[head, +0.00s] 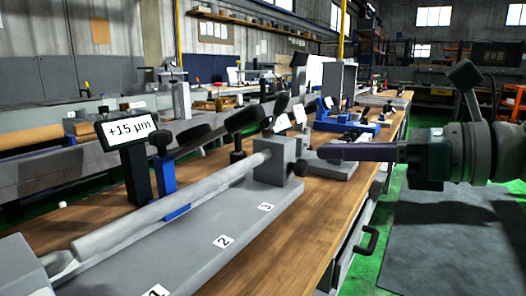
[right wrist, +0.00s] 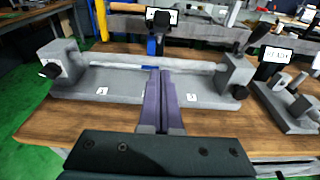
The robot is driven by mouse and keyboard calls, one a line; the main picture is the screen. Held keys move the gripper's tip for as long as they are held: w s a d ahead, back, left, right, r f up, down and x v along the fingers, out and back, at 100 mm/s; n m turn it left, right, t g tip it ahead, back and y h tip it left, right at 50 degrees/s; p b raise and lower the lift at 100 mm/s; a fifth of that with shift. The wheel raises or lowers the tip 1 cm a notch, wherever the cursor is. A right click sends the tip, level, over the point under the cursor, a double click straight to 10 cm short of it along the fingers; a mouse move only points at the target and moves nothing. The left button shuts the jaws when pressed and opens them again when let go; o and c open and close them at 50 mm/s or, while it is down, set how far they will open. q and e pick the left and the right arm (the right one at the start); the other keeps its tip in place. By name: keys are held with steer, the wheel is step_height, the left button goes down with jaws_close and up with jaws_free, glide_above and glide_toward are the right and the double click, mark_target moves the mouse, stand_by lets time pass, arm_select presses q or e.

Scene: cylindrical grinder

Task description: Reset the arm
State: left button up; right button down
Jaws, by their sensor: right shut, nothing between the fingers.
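My right gripper (head: 322,152) comes in from the right in the head view, its purple fingers pointing left beside the end block of the grey fixture. In the right wrist view the fingers (right wrist: 160,72) lie together, shut and empty, pointing over the front of the fixture base (right wrist: 125,82). A long grey shaft (head: 185,205) lies between two end blocks on this base (head: 215,255), which bears number labels. The shaft also shows in the right wrist view (right wrist: 115,64); the fingers hide part of the base there. My left gripper is not in view.
A display reading +15 µm (head: 129,130) stands behind the shaft. A smaller grey fixture (right wrist: 285,105) sits to the right on the wooden bench (right wrist: 75,122). A drawer handle (head: 367,241) juts from the bench front. Floor before the bench looks clear.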

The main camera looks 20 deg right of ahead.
stand_by(0.4)
step_height(320, 180, up, 5)
steer(key=a+m+t+h+p, duration=0.1)
steer(key=m+t+h+p, duration=0.4)
steer(key=m, duration=1)
steer(key=s+a+f+m+g+h+p, duration=0.2)
steer(key=s+m+g+p, duration=0.5)
steer(key=s+m, duration=0.6)
steer(key=s+a+f+m+g+h+p, duration=0.25)
steer(key=s+m+g+p, duration=0.4)
steer(key=s+m, duration=0.7)
step_height(320, 180, up, 36)
steer(key=w+d+p, duration=0.1)
steer(key=p, duration=3.4)
steer(key=shift+d+f, duration=0.15)
steer(key=shift+f, duration=0.05)
steer(key=shift+w+g, duration=0.1)
steer(key=shift+g, duration=0.15)
